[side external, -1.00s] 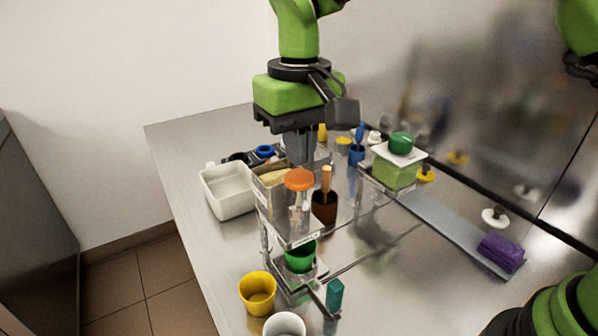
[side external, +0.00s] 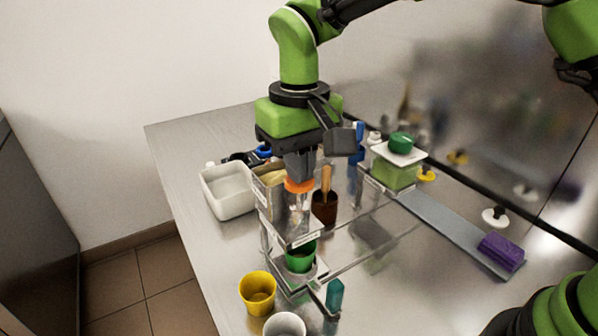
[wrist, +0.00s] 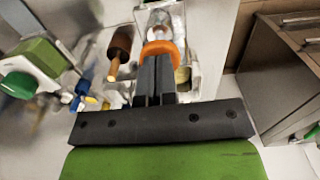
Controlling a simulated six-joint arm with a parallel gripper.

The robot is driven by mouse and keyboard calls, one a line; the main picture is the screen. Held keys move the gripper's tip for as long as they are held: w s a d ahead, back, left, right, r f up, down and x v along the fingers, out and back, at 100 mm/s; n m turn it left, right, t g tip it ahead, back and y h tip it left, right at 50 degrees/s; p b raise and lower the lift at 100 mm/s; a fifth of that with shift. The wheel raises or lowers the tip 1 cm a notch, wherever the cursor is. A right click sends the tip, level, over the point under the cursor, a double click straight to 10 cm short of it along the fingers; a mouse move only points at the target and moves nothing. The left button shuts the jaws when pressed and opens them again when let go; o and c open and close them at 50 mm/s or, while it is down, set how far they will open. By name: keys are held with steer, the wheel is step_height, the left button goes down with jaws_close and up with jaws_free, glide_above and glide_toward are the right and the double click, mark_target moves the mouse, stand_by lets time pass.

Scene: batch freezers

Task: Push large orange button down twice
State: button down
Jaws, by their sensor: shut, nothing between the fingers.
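The large orange button (side external: 299,187) is a round cap on top of a clear dispenser stand. My gripper (side external: 300,176) points straight down with its fingers shut and empty. Its tips are at the top of the button and hide part of it; they look to be touching it. In the wrist view the orange button (wrist: 160,48) shows just past the closed fingertips (wrist: 153,60). I cannot tell how far the button is pressed in. A green cup (side external: 300,258) stands under the dispenser.
A yellow cup (side external: 257,293) and a white cup (side external: 284,326) stand in front. A white bin (side external: 229,192) is at the left. A brown cup (side external: 324,212) with a wooden handle stands close right of the dispenser. A green-topped dispenser (side external: 396,172) and purple block (side external: 501,251) are further right.

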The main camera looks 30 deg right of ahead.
steer(key=shift+f, duration=0.35)
stand_by(0.3)
steer(key=shift+f, duration=0.55)
stand_by(0.3)
steer(key=shift+r, duration=2.25)
